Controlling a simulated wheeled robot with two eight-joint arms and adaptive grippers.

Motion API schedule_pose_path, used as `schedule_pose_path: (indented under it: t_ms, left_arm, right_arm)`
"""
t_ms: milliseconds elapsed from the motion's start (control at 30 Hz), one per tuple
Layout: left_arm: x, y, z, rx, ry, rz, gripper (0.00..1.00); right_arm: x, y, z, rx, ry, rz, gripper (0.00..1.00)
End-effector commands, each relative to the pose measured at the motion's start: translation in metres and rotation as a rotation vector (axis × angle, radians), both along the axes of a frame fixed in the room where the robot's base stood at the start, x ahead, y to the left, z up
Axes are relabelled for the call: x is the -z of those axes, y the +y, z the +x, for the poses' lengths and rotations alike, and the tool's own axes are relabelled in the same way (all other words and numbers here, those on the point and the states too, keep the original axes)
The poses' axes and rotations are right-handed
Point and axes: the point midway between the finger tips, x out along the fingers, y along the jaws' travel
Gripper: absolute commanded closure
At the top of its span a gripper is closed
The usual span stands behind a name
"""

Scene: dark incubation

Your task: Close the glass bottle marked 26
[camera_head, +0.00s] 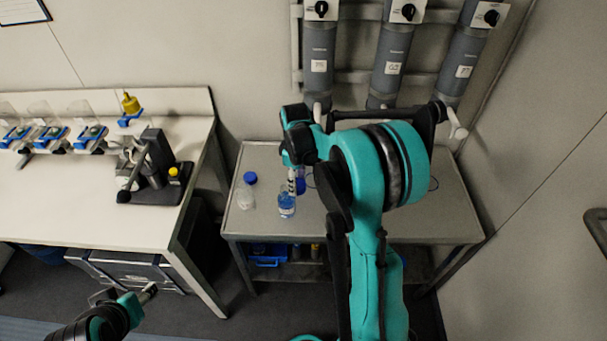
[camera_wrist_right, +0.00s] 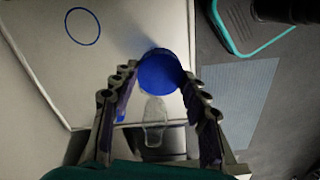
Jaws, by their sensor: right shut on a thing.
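A clear bottle with blue liquid (camera_head: 287,206) stands near the front edge of the grey table. A second clear bottle (camera_head: 246,197) with a blue cap on top (camera_head: 250,178) stands to its left. The number on either bottle is too small to read. My right gripper (camera_head: 296,175) is just above and behind the blue-liquid bottle, shut on a blue cap (camera_wrist_right: 160,72). In the right wrist view the cap sits between the fingertips (camera_wrist_right: 160,85); a clear shape shows below it, not clearly identifiable. My left gripper (camera_head: 130,294) is low at the left, away from the bottles.
The grey table (camera_head: 430,225) has bare room at right, partly behind my right arm. A white bench (camera_head: 95,215) with a dark device (camera_head: 155,175) is at left. Grey cylinders (camera_head: 391,60) hang on the wall behind. A blue ring (camera_wrist_right: 83,26) shows in the right wrist view.

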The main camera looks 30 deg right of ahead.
Motion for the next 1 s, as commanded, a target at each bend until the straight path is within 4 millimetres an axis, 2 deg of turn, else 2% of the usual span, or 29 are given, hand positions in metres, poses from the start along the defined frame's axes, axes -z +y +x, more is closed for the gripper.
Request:
schedule_pose_path:
  t_ms: [367,633,800,1000]
  left_arm:
    - [0.006,0.000,0.000,0.000,0.000,0.000,0.48]
    - [0.012,0.000,0.000,0.000,0.000,0.000,0.48]
    - [0.013,0.000,0.000,0.000,0.000,0.000,0.48]
    - [0.012,0.000,0.000,0.000,0.000,0.000,0.48]
  right_arm:
    - [0.028,0.061,-0.024,0.295,0.000,0.001,0.70]
    - [0.050,0.108,-0.054,0.563,0.000,0.002,0.70]
    - [0.056,0.121,-0.065,0.656,0.000,0.002,0.70]
    - [0.056,0.122,-0.066,0.667,0.000,0.002,0.70]
